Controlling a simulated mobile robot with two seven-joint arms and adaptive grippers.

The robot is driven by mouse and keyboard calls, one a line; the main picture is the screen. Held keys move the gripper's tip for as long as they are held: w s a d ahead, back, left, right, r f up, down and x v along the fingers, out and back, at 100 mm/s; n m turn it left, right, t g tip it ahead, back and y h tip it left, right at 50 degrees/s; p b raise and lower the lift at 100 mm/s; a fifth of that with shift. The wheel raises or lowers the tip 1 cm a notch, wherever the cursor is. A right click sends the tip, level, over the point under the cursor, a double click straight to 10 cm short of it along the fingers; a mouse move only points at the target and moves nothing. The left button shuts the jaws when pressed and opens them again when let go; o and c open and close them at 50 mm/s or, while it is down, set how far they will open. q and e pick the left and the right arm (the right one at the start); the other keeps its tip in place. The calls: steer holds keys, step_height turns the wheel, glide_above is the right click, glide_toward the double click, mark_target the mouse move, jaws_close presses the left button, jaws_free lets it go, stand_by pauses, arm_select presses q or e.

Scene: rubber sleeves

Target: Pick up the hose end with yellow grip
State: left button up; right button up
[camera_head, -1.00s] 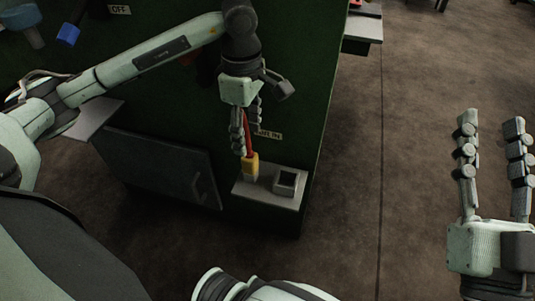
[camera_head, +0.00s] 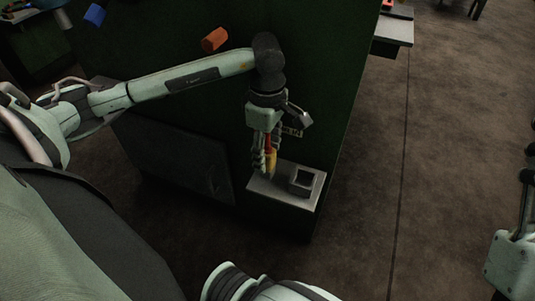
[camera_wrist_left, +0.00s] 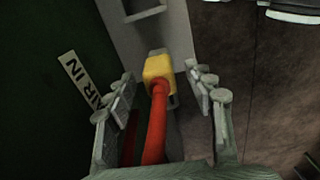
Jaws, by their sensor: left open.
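The hose end has a yellow grip (camera_head: 272,160) and a red hose. It stands roughly upright at the left part of the small grey shelf (camera_head: 312,201) on the dark green cabinet. My left gripper (camera_head: 265,168) points down over it, its fingers on either side of the grip. In the left wrist view the yellow grip (camera_wrist_left: 158,66) and red hose (camera_wrist_left: 155,128) lie between the open fingers, with gaps on both sides. My right gripper (camera_head: 527,190) is cut off at the right edge.
A square grey socket (camera_head: 301,182) sits on the shelf, right of the hose end. An "AIR IN" label (camera_wrist_left: 82,78) is on the cabinet wall. An orange part (camera_head: 214,39) and a blue part (camera_head: 95,15) are higher up. Bare floor lies to the right.

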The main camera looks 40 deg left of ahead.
arm_select(q)
jaws_close()
step_height(320, 180, up, 9)
steer(key=shift+p, duration=0.85)
steer(key=shift+r, duration=0.55)
arm_select(e)
steer(key=shift+w+a+f+g, duration=0.35)
steer(key=shift+w+f+g, duration=0.15)
steer(key=shift+f+g, duration=0.25)
steer(key=shift+w+a+f+g, duration=0.35)
steer(key=shift+w+f+g, duration=0.15)
steer(key=shift+f+g, duration=0.2)
